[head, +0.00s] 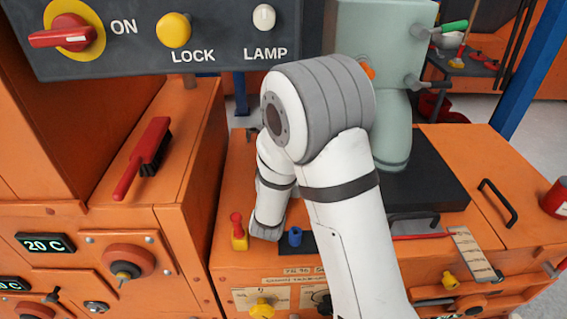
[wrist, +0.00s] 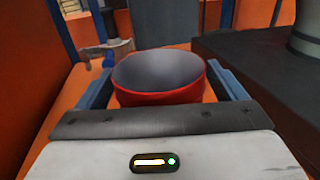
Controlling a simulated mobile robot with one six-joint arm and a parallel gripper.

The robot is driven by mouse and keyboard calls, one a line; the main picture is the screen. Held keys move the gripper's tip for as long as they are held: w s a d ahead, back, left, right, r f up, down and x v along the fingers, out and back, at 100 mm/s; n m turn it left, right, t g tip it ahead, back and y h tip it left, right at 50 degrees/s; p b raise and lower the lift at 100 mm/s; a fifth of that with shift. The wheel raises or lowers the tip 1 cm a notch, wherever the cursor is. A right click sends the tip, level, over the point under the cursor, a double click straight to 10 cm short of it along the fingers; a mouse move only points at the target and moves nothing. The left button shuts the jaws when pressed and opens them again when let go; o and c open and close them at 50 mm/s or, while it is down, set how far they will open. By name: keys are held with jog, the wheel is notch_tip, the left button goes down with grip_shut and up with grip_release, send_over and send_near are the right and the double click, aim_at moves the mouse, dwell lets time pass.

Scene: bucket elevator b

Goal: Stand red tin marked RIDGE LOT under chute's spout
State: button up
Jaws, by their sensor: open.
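A red tin (wrist: 160,97) with an open top and grey inside stands upright between the fingers of my gripper (wrist: 160,84) in the wrist view. The fingers are open, one on each side of it. No marking on it can be read. In the head view my arm hides this tin and the fingertips. The chute's grey-green spout (head: 392,145) comes down over a black plate (head: 425,185). In the wrist view the spout's lower end (wrist: 307,38) is at the upper right, apart from the tin.
Another red tin (head: 555,198) is at the right edge of the head view. A red brush (head: 145,155) lies on the left orange cabinet. A yellow-and-red piece (head: 238,232) and a blue knob (head: 295,237) are near my wrist. A control panel (head: 170,45) hangs above left.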

jog(key=shift+s+a+r+p, duration=0.1)
jog(key=shift+s+r+p, duration=0.1)
jog(key=shift+r+p, duration=0.1)
jog(key=p+v, duration=0.1)
jog(key=v, duration=0.6)
jog(key=shift+f+p, duration=0.1)
jog(key=shift+p, duration=0.2)
